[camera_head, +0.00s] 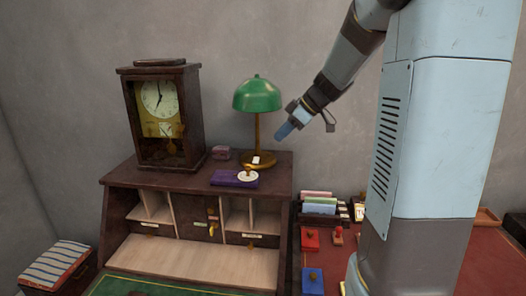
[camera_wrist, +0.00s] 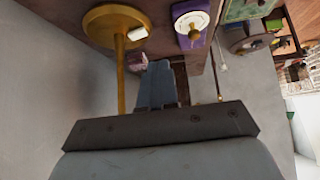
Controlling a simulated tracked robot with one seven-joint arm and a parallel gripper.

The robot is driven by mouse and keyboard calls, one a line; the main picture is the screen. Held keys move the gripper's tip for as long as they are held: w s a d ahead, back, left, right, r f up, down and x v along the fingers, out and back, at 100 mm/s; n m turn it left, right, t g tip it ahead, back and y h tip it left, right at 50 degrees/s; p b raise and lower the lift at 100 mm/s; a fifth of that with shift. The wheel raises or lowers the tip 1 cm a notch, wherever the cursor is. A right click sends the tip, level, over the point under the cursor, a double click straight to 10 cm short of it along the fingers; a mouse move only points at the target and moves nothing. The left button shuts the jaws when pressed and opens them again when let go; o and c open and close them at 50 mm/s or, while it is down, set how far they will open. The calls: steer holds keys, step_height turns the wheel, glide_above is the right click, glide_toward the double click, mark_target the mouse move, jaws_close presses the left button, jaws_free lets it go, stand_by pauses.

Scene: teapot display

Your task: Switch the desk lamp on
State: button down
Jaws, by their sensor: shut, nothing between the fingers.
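The desk lamp (camera_head: 257,96) has a green dome shade and a brass stem. It stands on top of the dark wooden desk's upper shelf. A small white switch (camera_head: 256,160) shows on its round brass base. In the wrist view the brass base (camera_wrist: 105,22) and stem are at upper left, with the white switch (camera_wrist: 138,34) at the base's edge. My gripper (camera_head: 284,131) is shut and empty, to the right of the lamp stem and higher than the base in the head view. Its blue-grey fingers (camera_wrist: 157,80) show in the wrist view, apart from the switch. The shade is out of the wrist view.
A purple box (camera_head: 233,179) with a white round top piece lies in front of the lamp. A small dark pink box (camera_head: 221,153) is left of the base. A wooden clock (camera_head: 163,110) stands further left. Trays and cards (camera_head: 319,203) are at right.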

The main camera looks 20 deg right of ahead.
mark_target(256, 160)
steer(key=w+d+f+n+y, duration=0.1)
steer(key=w+d+f+n, duration=0.15)
steer(key=w, duration=0.25)
steer(key=shift+m+t, duration=0.3)
steer(key=shift+m, duration=0.05)
steer(key=x, duration=0.9)
steer(key=shift+w+a+f, duration=0.15)
steer(key=shift+a, duration=0.05)
